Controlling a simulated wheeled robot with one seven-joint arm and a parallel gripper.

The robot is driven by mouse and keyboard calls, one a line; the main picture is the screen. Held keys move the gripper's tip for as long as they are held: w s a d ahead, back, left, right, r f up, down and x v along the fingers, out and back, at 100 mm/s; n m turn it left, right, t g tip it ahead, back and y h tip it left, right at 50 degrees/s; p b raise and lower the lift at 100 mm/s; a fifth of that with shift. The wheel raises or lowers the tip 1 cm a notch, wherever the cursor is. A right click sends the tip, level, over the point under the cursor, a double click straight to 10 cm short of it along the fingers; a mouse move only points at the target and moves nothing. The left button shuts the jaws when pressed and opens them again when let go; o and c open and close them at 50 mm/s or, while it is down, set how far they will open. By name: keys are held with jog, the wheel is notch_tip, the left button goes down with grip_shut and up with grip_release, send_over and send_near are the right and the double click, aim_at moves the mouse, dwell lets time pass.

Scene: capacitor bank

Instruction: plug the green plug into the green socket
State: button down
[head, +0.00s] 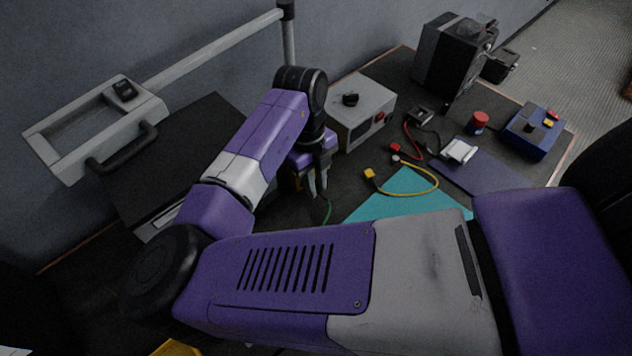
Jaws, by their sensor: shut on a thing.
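My gripper (317,186) points down over the dark bench, left of the teal mat. A thin green cable (328,212) runs down from just below its fingertips. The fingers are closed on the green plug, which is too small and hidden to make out. I cannot pick out the green socket; a blue box (532,133) with small red and yellow parts on top stands at the far right.
A yellow plug (369,174) and red plug (394,148) lie on cables right of the gripper. A grey box (362,110) stands behind it. The teal mat (408,196), purple mat (500,172), red cylinder (478,122) and black case (449,57) lie further right.

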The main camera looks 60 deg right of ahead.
jog(key=shift+w+d, duration=0.15)
jog(key=shift+w, duration=0.4)
jog(key=c, duration=1.2)
grip_release()
jog(key=shift+c, duration=0.2)
notch_tip(320, 180, up, 8)
jog(key=w, duration=0.1)
jog(key=shift+d+f, duration=0.15)
jog(key=shift+d, duration=0.05)
jog(key=shift+w, duration=0.1)
